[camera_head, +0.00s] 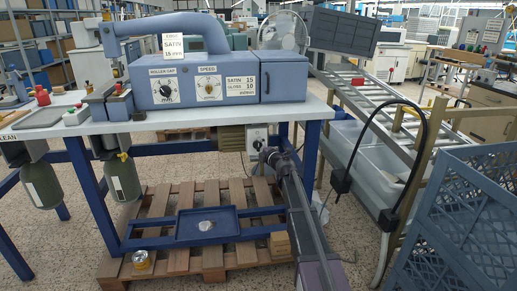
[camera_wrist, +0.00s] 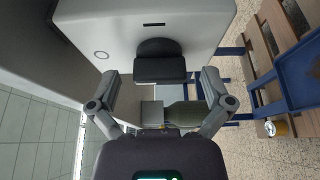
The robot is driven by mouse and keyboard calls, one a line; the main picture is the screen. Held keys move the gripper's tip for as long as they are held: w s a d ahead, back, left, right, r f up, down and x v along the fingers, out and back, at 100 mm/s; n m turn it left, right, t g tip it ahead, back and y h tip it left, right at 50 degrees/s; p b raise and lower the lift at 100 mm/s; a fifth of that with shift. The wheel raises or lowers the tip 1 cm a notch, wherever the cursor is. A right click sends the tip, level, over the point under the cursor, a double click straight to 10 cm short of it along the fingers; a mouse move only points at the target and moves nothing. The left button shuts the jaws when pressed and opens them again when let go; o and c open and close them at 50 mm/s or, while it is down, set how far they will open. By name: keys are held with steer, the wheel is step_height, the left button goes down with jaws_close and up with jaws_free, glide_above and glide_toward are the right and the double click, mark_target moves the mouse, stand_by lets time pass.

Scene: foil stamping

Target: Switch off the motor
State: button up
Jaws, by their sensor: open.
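The olive motor (camera_head: 231,138) hangs under the blue machine's table. A pale switch box (camera_head: 256,133) with a dark knob sits beside it. In the wrist view, the pale box face (camera_wrist: 110,30) fills the upper middle. Its black rotary knob (camera_wrist: 158,66) has a wide bar lying across the picture. My gripper (camera_wrist: 159,78) is open, with one finger on each side of the knob and clear gaps between. In the head view, my gripper (camera_head: 270,156) is just below the switch box and partly covers it. I cannot tell the knob's on or off position.
The blue machine (camera_head: 215,78) stands on the table above, with roller gap and speed dials. A wooden pallet (camera_head: 180,262) with a blue tray frame (camera_head: 180,240) lies below. A blue crate (camera_head: 455,235) and a metal conveyor frame (camera_head: 375,95) stand at the right.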

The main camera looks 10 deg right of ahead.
steer(key=v, duration=1.1)
steer(key=shift+s, duration=0.35)
steer(key=shift+d, duration=0.15)
steer(key=s+d+m+h, duration=0.4)
steer(key=d+m+h, duration=0.2)
steer(key=m+h, duration=0.55)
steer(key=s+d+f+m+g+h, duration=0.2)
steer(key=s+f+m+g, duration=0.3)
steer(key=s+f+m, duration=0.3)
steer(key=s+a+f+m+g+y, duration=0.25)
steer(key=s+a+f+g, duration=0.35)
steer(key=s, duration=0.5)
steer(key=s+a+f+m+g+y, duration=0.1)
steer(key=s+a+f+g+y, duration=0.45)
steer(key=s, duration=0.55)
step_height(320, 180, up, 34)
steer(key=a+h+p, duration=0.1)
steer(key=p, duration=3.1)
steer(key=shift+a+f, duration=0.25)
